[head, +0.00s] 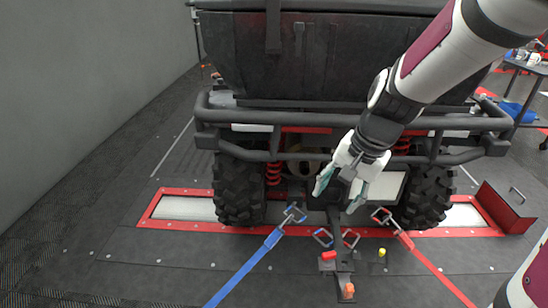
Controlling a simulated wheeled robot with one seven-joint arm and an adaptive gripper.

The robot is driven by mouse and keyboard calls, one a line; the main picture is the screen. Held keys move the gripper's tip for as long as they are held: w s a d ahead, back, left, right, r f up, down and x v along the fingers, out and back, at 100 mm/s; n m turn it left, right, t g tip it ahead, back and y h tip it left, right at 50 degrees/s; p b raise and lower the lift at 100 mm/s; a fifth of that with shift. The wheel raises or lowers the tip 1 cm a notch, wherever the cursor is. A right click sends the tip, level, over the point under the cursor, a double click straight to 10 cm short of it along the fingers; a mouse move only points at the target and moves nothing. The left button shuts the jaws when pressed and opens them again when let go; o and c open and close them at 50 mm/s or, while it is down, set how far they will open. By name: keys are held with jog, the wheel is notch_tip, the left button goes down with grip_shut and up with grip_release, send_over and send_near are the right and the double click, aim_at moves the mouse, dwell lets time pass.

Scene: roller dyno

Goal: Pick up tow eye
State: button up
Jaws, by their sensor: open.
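I cannot single out the tow eye with certainty in the head view. Small fittings lie low behind the vehicle: a blue-edged ring (322,237), a red-edged ring (350,239), a red piece (328,256), an orange piece (348,290) and a small yellow piece (382,252). My gripper (338,195) has its teal fingers apart and pointing down, with nothing seen between them. In the picture it is above the two rings, in front of the vehicle's rear; its height and depth from them are hard to judge.
A black vehicle with a tubular bumper (250,117) stands on a red-framed roller bed (180,224). A blue strap (245,268) and a red strap (430,265) with hooks run toward the front. A red side panel (502,208) stands at right. Floor at left is clear.

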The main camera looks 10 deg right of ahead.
jog(key=w+d+f+m+b, duration=0.2)
jog(key=w+d+f+b, duration=0.1)
jog(key=f, duration=0.5)
jog(key=w+d+f+m+b, duration=0.2)
jog(key=w+d+f, duration=0.1)
jog(key=f, duration=0.4)
jog(key=m+g+h+b, duration=0.2)
jog(key=m+b, duration=0.5)
jog(key=b, duration=0.2)
send_over(350, 287)
notch_tip(350, 287, down, 27)
jog(key=f+b, duration=0.1)
jog(key=f, duration=0.4)
jog(key=f+b, duration=0.1)
jog(key=f, duration=0.2)
jog(key=shift+s+b, duration=0.25)
jog(key=shift+b, duration=0.05)
jog(key=shift+w+f+b, duration=0.15)
jog(key=shift+f+b, duration=1.45)
jog(key=shift+f, duration=1.35)
jog(key=shift+r, duration=0.1)
grip_shut()
